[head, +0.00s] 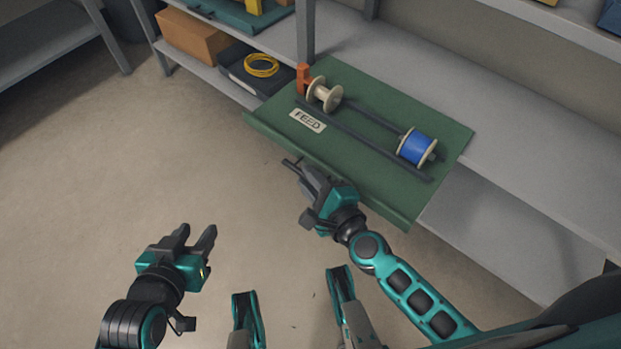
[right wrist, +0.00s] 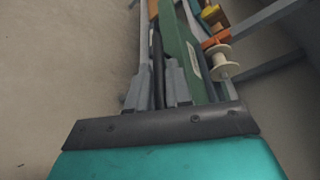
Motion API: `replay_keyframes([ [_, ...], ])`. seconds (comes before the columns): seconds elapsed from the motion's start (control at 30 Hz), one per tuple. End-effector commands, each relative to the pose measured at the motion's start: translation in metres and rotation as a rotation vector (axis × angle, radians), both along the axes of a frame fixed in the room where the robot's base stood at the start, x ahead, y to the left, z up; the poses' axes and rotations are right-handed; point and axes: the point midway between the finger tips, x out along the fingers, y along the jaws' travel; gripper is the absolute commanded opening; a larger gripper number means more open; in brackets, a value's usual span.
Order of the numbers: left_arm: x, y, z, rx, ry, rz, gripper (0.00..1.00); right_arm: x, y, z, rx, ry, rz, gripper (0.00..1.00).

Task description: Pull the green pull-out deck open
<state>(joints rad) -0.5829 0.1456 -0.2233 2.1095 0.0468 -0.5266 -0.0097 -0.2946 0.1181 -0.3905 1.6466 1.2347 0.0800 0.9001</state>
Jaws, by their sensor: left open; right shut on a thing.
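The green pull-out deck (head: 270,119) sticks out past the front edge of the shelf. It carries a FEED label (head: 307,121), dark rails, a cream spool (head: 324,94), a blue spool (head: 416,148) and an orange block (head: 303,79). My right gripper (head: 297,169) is at the deck's front edge, shut on a dark handle bar. In the right wrist view the dark bar (right wrist: 158,65) runs between the fingers, beside the green deck (right wrist: 176,42). My left gripper (head: 198,237) is open and empty, over the floor to the left, apart from the deck.
Grey shelving (head: 520,170) stands behind the deck and to its right. A black case (head: 244,74) with a yellow cable coil (head: 261,66) and a cardboard box (head: 191,36) sit on the lower shelf at left. The floor (head: 150,150) in front is clear.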

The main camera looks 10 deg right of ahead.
Motion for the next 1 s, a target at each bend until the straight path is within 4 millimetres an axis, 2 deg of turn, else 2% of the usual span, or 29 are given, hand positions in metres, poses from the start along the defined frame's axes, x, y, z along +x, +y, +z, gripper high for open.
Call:
replay_keyframes([
  [0.47, -0.0004, -0.0004, -0.0006, 0.0, 0.001, -0.001, 0.43, -0.0007, -0.0003, -0.0009, -0.001, 0.002, 0.0, 0.0],
  [0.5, -0.0004, -0.0004, -0.0006, 0.0, 0.002, -0.001, 0.43, -0.0007, -0.0003, -0.0009, -0.001, 0.002, 0.0, 0.2],
  [0.7, -0.0006, -0.0005, -0.0008, 0.0, 0.002, -0.001, 0.43, -0.0003, -0.0004, -0.0007, -0.001, 0.001, 0.0, 0.39],
  [1.0, -0.0006, -0.0005, -0.0007, 0.0, 0.003, -0.001, 0.43, -0.0024, -0.0011, 0.0003, -0.001, 0.001, 0.001, 0.4],
])
